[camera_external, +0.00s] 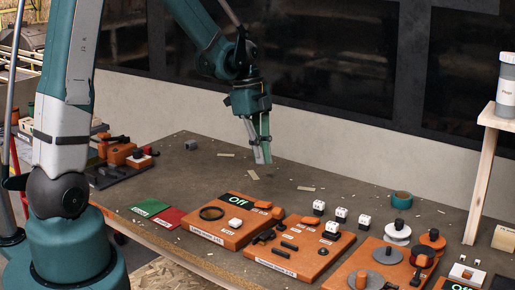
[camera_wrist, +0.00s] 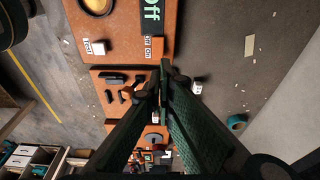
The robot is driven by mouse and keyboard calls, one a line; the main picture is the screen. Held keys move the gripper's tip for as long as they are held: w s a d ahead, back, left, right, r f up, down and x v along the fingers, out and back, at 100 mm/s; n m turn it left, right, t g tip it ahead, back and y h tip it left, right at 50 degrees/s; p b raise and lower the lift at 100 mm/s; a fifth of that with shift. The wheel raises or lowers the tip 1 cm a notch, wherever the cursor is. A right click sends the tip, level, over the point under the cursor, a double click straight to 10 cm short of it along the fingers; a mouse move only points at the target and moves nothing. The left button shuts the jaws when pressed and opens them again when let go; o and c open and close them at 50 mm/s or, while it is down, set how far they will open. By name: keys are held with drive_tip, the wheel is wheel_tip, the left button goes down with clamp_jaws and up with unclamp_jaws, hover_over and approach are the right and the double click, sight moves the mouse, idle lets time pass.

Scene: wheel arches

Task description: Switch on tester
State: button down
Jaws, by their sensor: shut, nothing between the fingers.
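An orange tester board (camera_external: 206,231) lies on the table with a dark display (camera_external: 239,201) reading "Off". A small orange switch (camera_external: 263,205) sits at its right end beside white labels. The board also shows at the top of the wrist view (camera_wrist: 125,30), with "Off" and "On" labels (camera_wrist: 155,42). My gripper (camera_external: 263,160) is in the air above the table, behind the board, pointing down. In the wrist view its fingertips (camera_wrist: 165,72) are together and empty, near the board's edge by the labels. A second "Off" display (camera_external: 461,285) is partly cut off at the lower right.
A second orange board (camera_external: 285,266) with dark parts lies right of the tester. Boards with grey discs (camera_external: 375,280) are further right. Green and red cards (camera_external: 150,207) lie left. White-topped blocks (camera_external: 340,213) and a teal tape roll (camera_external: 401,200) stand behind.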

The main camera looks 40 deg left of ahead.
sight(269, 203)
drive_tip(key=shift+b+x, duration=0.45)
drive_tip(key=shift+x, duration=5.45)
drive_tip(key=shift+f, duration=0.2)
